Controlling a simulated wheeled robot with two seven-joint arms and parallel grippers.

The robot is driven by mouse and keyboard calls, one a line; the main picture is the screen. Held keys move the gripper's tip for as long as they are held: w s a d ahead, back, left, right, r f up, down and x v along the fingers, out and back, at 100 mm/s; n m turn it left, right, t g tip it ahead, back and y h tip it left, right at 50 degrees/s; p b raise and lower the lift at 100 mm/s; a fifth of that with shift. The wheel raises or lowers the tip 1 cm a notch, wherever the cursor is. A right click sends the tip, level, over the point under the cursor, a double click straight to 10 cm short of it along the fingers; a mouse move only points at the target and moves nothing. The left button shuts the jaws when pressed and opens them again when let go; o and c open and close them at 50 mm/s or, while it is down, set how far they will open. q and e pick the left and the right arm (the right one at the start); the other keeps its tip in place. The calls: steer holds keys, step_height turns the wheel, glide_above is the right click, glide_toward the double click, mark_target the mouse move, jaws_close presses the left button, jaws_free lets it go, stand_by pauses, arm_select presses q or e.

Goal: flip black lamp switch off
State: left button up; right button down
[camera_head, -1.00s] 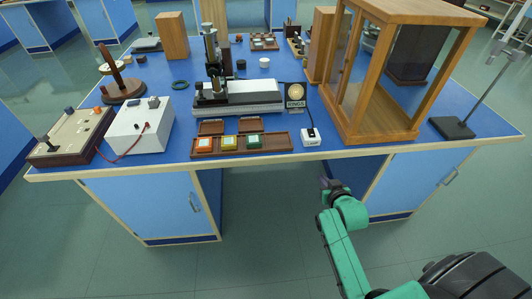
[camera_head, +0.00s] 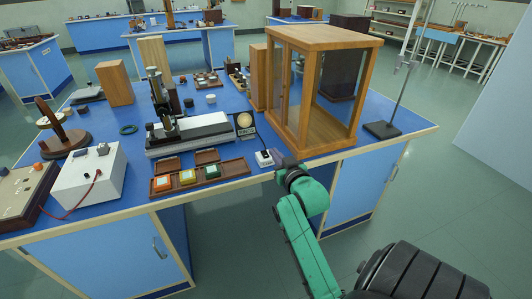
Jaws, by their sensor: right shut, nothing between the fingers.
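The lamp switch is a small white box (camera_head: 264,158) with a black part on top, near the front edge of the blue bench. Whether its rocker is on or off is too small to tell. My right gripper (camera_head: 280,158) is at the bench's front edge, just right of the white box, with its dark fingers shut and empty. I cannot tell whether the fingers touch the box. My left gripper is not in view.
A glass-sided wooden case (camera_head: 319,138) stands behind and right of my right gripper. A brown tray (camera_head: 231,168) with coloured pieces lies left of the switch. A spectrometer-like instrument (camera_head: 188,135) and a round dial on a stand (camera_head: 245,120) stand behind.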

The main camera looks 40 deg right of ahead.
glide_above(266, 159)
steer(key=shift+d+f, duration=0.15)
steer(key=shift+f, duration=0.4)
step_height(266, 159, down, 3)
steer(key=shift+f, duration=0.45)
